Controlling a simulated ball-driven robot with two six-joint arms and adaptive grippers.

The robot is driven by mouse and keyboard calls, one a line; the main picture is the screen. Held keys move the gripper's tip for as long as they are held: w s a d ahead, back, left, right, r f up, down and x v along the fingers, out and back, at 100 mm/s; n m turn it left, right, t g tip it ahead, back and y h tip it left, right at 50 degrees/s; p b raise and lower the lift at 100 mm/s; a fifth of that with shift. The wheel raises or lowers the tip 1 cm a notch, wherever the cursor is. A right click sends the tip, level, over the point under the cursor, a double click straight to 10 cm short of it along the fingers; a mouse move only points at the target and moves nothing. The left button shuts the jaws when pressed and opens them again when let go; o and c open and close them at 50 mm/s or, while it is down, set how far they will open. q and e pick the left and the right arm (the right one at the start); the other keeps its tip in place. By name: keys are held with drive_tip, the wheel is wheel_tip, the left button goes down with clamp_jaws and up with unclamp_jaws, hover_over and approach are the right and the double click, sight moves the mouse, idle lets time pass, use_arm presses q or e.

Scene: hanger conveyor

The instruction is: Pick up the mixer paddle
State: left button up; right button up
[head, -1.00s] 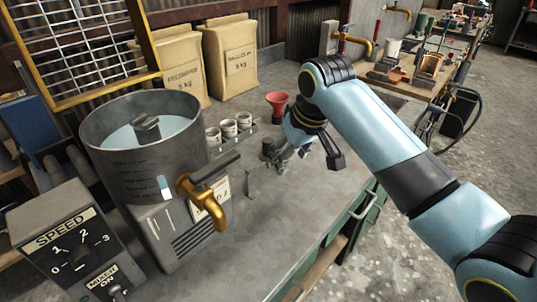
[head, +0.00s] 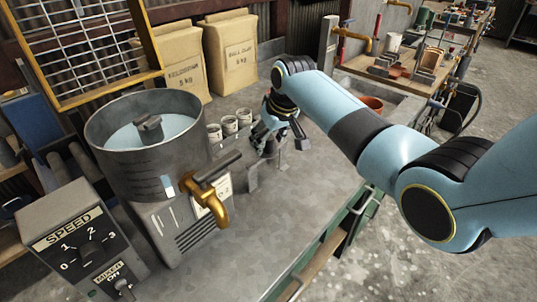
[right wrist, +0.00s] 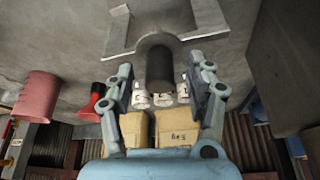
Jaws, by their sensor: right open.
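The mixer paddle seems to be the part with a dark round handle (right wrist: 160,62) and a pale grey angular frame (right wrist: 118,28) around its base; whether the frame belongs to it I cannot tell. My right gripper (right wrist: 160,82) is open, with one finger on each side of the dark handle in the right wrist view. Contact is not clear. In the head view my right gripper (head: 272,143) is low over the bench, right of the mixer (head: 150,165), and its fingers hide most of the paddle. My left gripper is not in view.
Several small white pots (head: 229,125) stand behind the mixer. Paper sacks (head: 230,55) stand at the back. A brass tap (head: 217,205) sticks out from the mixer. A red funnel (right wrist: 96,102) shows in the right wrist view. The front bench top (head: 245,235) is clear.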

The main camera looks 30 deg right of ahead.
drive_tip(key=shift+w+f, duration=0.2)
drive_tip(key=shift+f, duration=0.3)
clamp_jaws()
drive_tip(key=shift+r, duration=0.1)
